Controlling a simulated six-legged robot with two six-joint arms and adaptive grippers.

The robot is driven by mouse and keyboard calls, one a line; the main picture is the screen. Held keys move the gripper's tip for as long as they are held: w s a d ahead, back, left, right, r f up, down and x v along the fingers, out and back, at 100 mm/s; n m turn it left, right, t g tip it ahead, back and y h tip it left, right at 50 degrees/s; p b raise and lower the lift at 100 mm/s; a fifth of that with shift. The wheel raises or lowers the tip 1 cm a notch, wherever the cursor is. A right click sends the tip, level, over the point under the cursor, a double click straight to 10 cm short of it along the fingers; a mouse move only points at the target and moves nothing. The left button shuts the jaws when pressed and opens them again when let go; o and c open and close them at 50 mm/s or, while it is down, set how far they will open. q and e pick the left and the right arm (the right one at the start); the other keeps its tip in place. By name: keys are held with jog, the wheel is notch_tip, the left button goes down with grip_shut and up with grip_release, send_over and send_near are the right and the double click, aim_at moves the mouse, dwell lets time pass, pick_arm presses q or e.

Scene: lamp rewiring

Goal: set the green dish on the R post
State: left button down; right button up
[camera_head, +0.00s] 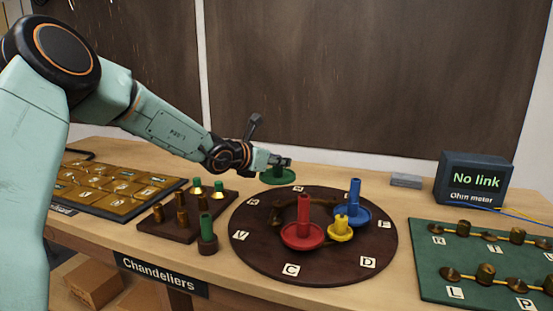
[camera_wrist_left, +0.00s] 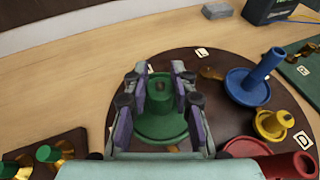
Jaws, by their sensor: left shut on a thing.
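My left gripper (camera_head: 272,162) is shut on the green dish (camera_head: 278,178), holding it by its raised middle above the far edge of the dark round board (camera_head: 262,262). In the left wrist view the green dish (camera_wrist_left: 160,128) sits level between the fingers (camera_wrist_left: 158,80), over the board. The board carries letter tags around its rim; C, D and F read clearly, but I cannot make out which post is R. A curved brown piece (camera_head: 275,214) lies on the board, partly hidden. My right gripper is not in view.
On the board stand a red dish with candle (camera_head: 303,232), a yellow one (camera_head: 340,232) and a blue one (camera_head: 355,205). A wooden block (camera_head: 160,225) with green and brass parts is left. A green panel (camera_head: 430,265) and ohm meter reading "No link" (camera_head: 474,180) are right.

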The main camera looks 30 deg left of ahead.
aim_at(273, 174)
pick_arm(q)
jog(key=shift+w+d+f, duration=0.1)
jog(key=shift+d+f, duration=0.05)
jog(key=shift+w+f, duration=0.15)
jog(key=shift+f, duration=0.2)
notch_tip(273, 174, down, 3)
jog(key=shift+f+b, duration=0.2)
jog(key=shift+b, duration=0.85)
jog(key=shift+f+b, duration=0.4)
jog(key=shift+f, duration=0.3)
jog(key=shift+w+a+f, duration=0.15)
jog(key=shift+a+f, duration=0.05)
jog(key=shift+f, duration=0.6)
jog(key=shift+d+r, duration=0.15)
jog(key=shift+r, duration=0.1)
jog(key=shift+f+b, duration=0.25)
jog(key=shift+b, duration=0.1)
jog(key=shift+f+b, duration=0.2)
jog(key=shift+b, duration=0.1)
